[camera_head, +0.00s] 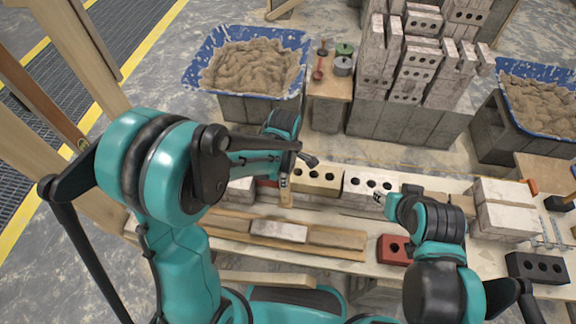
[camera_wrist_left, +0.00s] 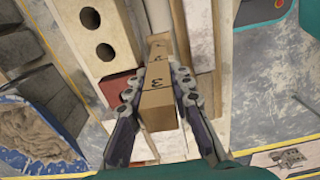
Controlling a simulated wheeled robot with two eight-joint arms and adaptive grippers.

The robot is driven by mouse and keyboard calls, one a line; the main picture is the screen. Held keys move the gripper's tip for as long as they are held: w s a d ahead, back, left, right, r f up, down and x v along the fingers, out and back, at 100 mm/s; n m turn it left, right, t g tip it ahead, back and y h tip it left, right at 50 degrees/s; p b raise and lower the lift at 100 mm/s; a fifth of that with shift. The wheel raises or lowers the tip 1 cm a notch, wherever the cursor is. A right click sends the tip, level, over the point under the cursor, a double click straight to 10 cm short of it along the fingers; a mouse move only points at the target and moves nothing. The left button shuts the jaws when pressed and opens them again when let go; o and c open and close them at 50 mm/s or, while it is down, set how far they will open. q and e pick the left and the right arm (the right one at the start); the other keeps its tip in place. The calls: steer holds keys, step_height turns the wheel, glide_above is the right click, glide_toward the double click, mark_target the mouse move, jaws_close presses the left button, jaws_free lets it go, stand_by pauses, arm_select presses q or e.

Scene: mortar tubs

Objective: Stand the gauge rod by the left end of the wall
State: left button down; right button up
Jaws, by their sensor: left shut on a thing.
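The gauge rod is a square wooden stick with dark number marks; it shows between the fingers in the left wrist view (camera_wrist_left: 157,100). My left gripper (camera_wrist_left: 158,85) is shut on it. In the head view, the rod (camera_head: 286,198) shows below my left gripper (camera_head: 287,178), in front of the wall. The wall is a row of bricks on the bench, with a cream holed brick (camera_head: 318,180), a white holed brick (camera_head: 369,186) and a red brick partly hidden by my left arm. I cannot tell whether the rod's foot touches the bench. My right gripper (camera_head: 381,198) is by the white brick.
A red brick (camera_head: 394,249) and a dark brick (camera_head: 538,267) lie to the right. Mortar tubs (camera_head: 304,40) and stacked bricks (camera_head: 418,70) stand behind the bench.

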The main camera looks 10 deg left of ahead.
arm_select(q)
steer(key=shift+f+b, duration=2.3)
steer(key=shift+f, duration=0.8)
steer(key=shift+f+b, duration=0.35)
steer(key=shift+f, duration=0.05)
steer(key=c, duration=1.3)
jaws_free()
steer(key=shift+o, duration=0.2)
step_height(320, 180, up, 12)
steer(key=shift+r, duration=0.1)
steer(key=s+a+r+m+t, duration=0.4)
steer(key=s+a+m+t, duration=0.3)
steer(key=m, duration=1)
steer(key=s+a, duration=0.1)
steer(key=s, duration=0.1)
steer(key=shift+s+a+r+m, duration=0.3)
steer(key=shift+s+r, duration=0.05)
steer(key=shift+r, duration=0.05)
